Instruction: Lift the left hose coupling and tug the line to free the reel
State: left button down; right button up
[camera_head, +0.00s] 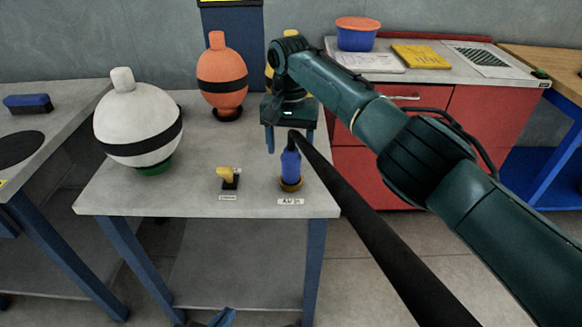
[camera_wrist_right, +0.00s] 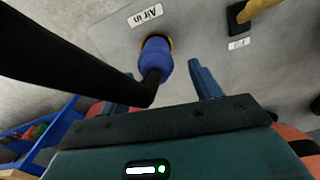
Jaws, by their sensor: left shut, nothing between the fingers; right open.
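The blue hose coupling (camera_head: 290,168) stands upright in a brass-coloured socket (camera_head: 291,184) at the front right of the grey table. A thick black hose (camera_head: 375,232) runs from its top toward the lower right. In the right wrist view the coupling (camera_wrist_right: 156,56) appears between and beyond my open fingers, not gripped. My right gripper (camera_head: 280,138) is open, fingers down, just behind and above the coupling. The hose crosses in front of one finger in the wrist view (camera_wrist_right: 85,62). My left gripper (camera_head: 222,318) is shut, only partly visible at the bottom edge. No reel is recognisable.
A yellow-handled valve (camera_head: 229,177) stands left of the coupling. A white float (camera_head: 138,125) and an orange float (camera_head: 222,80) stand on the grey table (camera_head: 110,197). A red cabinet (camera_head: 480,118) is behind my right arm.

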aim_at(291, 167)
jog(key=shift+s+d+f, duration=0.1)
jog(key=shift+s+f, duration=0.05)
jog(key=shift+f, duration=0.9)
jog(key=shift+s+f, duration=0.15)
jog(key=shift+f, duration=0.85)
jog(key=shift+s+d+f, duration=0.1)
jog(key=shift+s+f, duration=0.05)
jog(key=shift+f, duration=0.9)
jog(key=shift+r, duration=0.1)
jog(key=c, duration=1.4)
